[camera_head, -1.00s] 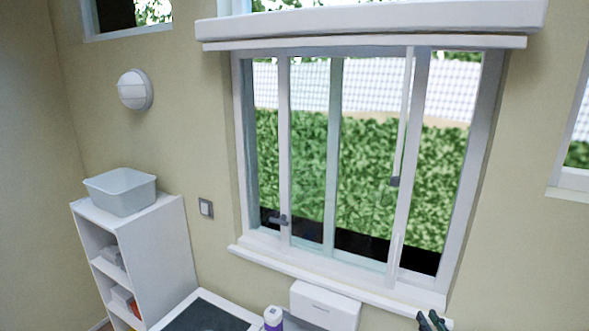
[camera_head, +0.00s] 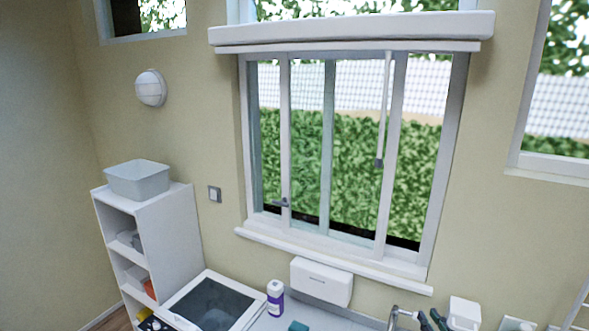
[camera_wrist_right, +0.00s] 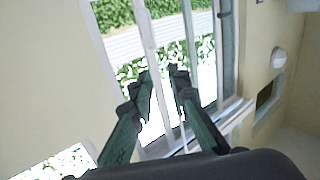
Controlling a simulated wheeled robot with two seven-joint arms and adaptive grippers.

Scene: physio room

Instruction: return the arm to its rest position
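My right gripper (camera_head: 432,319) shows only as dark fingertips at the bottom edge of the head view, right of centre, in front of the counter area. In the right wrist view its two dark green fingers (camera_wrist_right: 161,75) stand apart with nothing between them, pointing toward the window (camera_wrist_right: 172,25). The gripper is open and empty. The rest of the right arm is out of the head view. My left gripper is in neither view.
A sliding window (camera_head: 355,150) with a sill fills the middle. A white shelf (camera_head: 170,235) with a grey tub (camera_head: 137,181) stands left.

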